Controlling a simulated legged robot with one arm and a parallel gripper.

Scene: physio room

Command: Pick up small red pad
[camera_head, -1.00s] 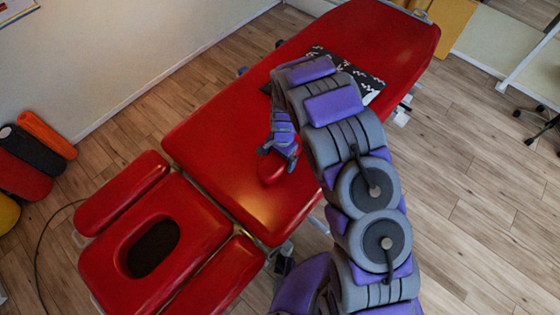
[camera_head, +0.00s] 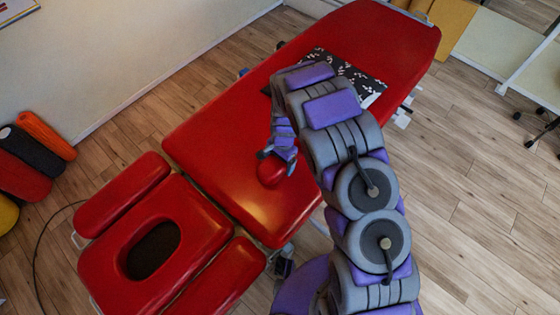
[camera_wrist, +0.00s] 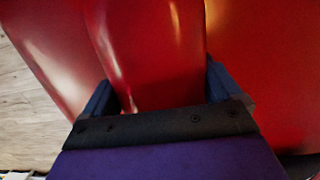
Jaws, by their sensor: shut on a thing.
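The small red pad (camera_head: 271,172) is at my gripper's tips, over the near part of the red treatment table (camera_head: 215,140). My gripper (camera_head: 277,157) is shut on the pad, its fingers on either side of it. In the wrist view the pad (camera_wrist: 150,50) fills the space between the two dark fingertips of my gripper (camera_wrist: 160,95). Red on red makes it hard to tell whether the pad touches the table or is held just above it.
A black patterned cushion (camera_head: 345,70) lies on the table behind my arm. A headrest section (camera_head: 110,255) with a dark oval opening is at the lower left. Coloured rolls (camera_head: 45,135) stand by the left wall. Wooden floor (camera_head: 475,160) is clear on the right.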

